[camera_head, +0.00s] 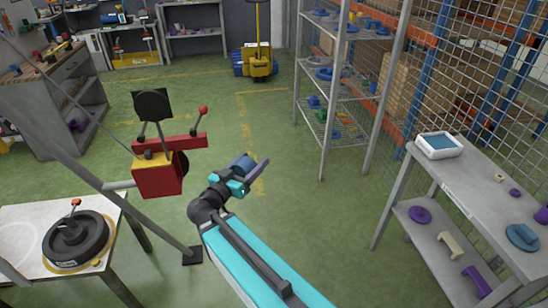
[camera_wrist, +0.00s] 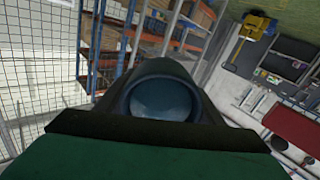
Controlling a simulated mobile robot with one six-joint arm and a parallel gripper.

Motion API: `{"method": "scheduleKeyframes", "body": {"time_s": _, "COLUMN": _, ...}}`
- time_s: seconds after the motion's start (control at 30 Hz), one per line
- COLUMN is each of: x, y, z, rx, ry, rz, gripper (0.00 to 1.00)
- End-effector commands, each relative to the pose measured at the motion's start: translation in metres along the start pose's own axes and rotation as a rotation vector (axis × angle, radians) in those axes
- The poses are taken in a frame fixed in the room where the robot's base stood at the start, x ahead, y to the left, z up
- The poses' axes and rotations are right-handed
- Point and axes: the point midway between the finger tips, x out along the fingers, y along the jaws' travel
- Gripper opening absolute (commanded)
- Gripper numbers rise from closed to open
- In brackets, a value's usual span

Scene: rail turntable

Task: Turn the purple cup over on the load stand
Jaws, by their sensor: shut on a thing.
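My gripper (camera_head: 251,169) is raised over the open floor in the middle of the head view. It is shut on a slate-blue, round, cup-like thing (camera_head: 242,164). In the wrist view this thing (camera_wrist: 160,98) shows a round, hollow-looking blue face turned toward the camera; its far side is hidden. A purple thing (camera_head: 541,214) at the right edge of the head view stands on the grey bench (camera_head: 462,184); it is cut off, so I cannot tell if it is a cup. I cannot tell which surface is the load stand.
A white table (camera_head: 22,228) with a black round turntable (camera_head: 75,240) is at left. A red and yellow device (camera_head: 157,176) on a slanted pole stands left of my arm. A wire shelf (camera_head: 340,124) is behind on the right. The green floor between is clear.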

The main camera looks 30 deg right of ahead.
Motion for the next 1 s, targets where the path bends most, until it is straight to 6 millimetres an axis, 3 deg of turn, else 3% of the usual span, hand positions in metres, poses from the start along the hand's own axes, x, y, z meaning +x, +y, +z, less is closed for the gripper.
{"method": "scheduleKeyframes", "body": {"time_s": 0.2, "x": -0.051, "y": -0.031, "z": -0.004, "rx": -0.002, "ry": 0.010, "rz": -0.066, "gripper": 0.32}}
{"method": "scheduleKeyframes", "body": {"time_s": 0.4, "x": -0.080, "y": -0.045, "z": -0.006, "rx": -0.003, "ry": 0.016, "rz": -0.101, "gripper": 0.32}}
{"method": "scheduleKeyframes", "body": {"time_s": 1.0, "x": -0.088, "y": -0.049, "z": -0.007, "rx": -0.004, "ry": 0.018, "rz": -0.111, "gripper": 0.32}}
